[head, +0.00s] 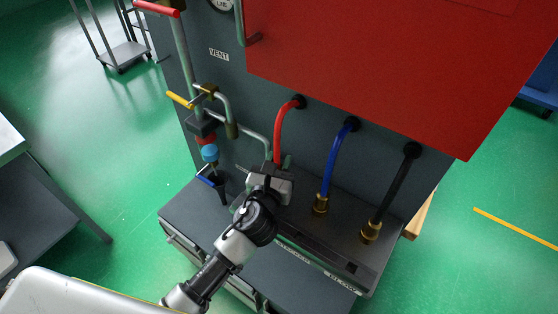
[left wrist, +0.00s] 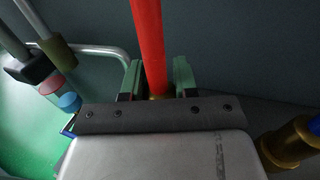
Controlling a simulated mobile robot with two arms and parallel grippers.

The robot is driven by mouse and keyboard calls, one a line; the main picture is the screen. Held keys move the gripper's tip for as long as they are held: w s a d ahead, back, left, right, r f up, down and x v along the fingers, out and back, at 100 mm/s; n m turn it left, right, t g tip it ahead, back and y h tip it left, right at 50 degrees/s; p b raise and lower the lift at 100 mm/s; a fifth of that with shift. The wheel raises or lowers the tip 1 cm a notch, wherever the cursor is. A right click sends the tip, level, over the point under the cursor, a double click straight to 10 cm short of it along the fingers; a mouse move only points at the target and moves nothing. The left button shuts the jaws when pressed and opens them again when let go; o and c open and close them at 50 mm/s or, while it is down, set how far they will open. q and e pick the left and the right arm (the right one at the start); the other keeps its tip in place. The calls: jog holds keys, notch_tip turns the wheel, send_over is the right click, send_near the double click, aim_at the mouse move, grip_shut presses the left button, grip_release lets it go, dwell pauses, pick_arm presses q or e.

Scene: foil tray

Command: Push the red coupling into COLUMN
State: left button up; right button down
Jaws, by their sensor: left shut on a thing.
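The red hose (head: 281,128) comes out of the cabinet and runs down to my left gripper (head: 279,166). In the left wrist view, the red hose (left wrist: 148,45) passes down between the green fingers of my left gripper (left wrist: 158,80). A sliver of the brass red coupling (left wrist: 158,97) shows between the fingers, which are shut on it. Its lower end is hidden by the gripper, so I cannot tell whether it touches a port. My right gripper is not in view.
The blue hose's brass coupling (head: 320,204) and the black hose's brass coupling (head: 371,232) stand on the dark ledge (head: 215,228), right of my gripper. Pipework with a yellow-handled valve (head: 180,99) and a blue-handled valve (head: 206,181) stands to the left. The red panel (head: 390,65) overhangs above.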

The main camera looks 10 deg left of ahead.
pick_arm(q)
jog(key=shift+f+b, duration=0.4)
jog(key=shift+f, duration=0.2)
jog(key=o, duration=1)
jog(key=shift+r, duration=0.1)
